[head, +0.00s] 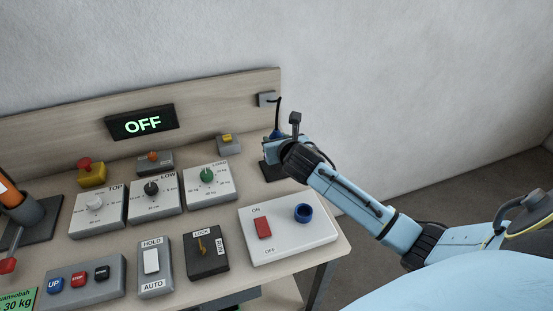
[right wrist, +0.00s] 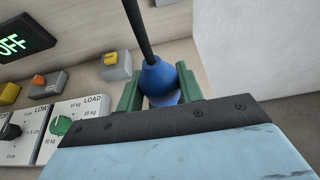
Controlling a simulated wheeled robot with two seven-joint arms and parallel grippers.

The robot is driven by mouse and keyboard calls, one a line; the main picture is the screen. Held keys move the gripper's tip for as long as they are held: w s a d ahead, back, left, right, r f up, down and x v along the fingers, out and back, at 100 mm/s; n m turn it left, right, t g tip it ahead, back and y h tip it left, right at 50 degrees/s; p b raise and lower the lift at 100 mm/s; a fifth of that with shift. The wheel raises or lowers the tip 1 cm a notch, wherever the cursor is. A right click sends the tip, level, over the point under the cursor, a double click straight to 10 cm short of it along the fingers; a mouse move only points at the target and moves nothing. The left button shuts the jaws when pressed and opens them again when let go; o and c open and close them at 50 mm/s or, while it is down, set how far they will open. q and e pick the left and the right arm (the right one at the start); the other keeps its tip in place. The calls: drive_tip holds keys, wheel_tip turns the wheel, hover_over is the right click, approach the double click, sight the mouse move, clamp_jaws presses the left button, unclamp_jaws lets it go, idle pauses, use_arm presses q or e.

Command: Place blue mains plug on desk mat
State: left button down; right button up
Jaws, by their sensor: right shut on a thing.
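The blue mains plug (right wrist: 160,78) is held between the two green fingers of my right gripper (right wrist: 158,92) in the right wrist view, with its thick dark cable rising from it. In the head view a little of the blue plug (head: 277,134) shows at my right gripper (head: 272,147), near the table's back right corner. The cable runs up by a grey wall box. A dark flat pad (head: 270,173), possibly the desk mat, lies just below the gripper; I cannot tell whether the plug touches it. My left gripper is out of view.
A white panel (head: 272,245) with a red switch and a blue round socket (head: 303,212) sits at front right. Several knob and button boxes fill the table's middle and left. An OFF display (head: 142,122) stands at the back. The grey wall box (head: 266,99) is behind.

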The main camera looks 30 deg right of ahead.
drive_tip(key=shift+f+b, duration=0.55)
drive_tip(key=shift+f, duration=2.1)
drive_tip(key=shift+f, duration=0.2)
drive_tip(key=o, duration=1)
drive_tip(key=shift+r, duration=0.15)
drive_tip(key=shift+s+r, duration=0.1)
drive_tip(key=shift+s, duration=0.1)
drive_tip(key=p+v, duration=0.2)
drive_tip(key=v, duration=0.9)
drive_tip(key=shift+s+a+r, duration=0.1)
drive_tip(key=shift+s+a, duration=0.05)
drive_tip(key=shift+s, duration=0.15)
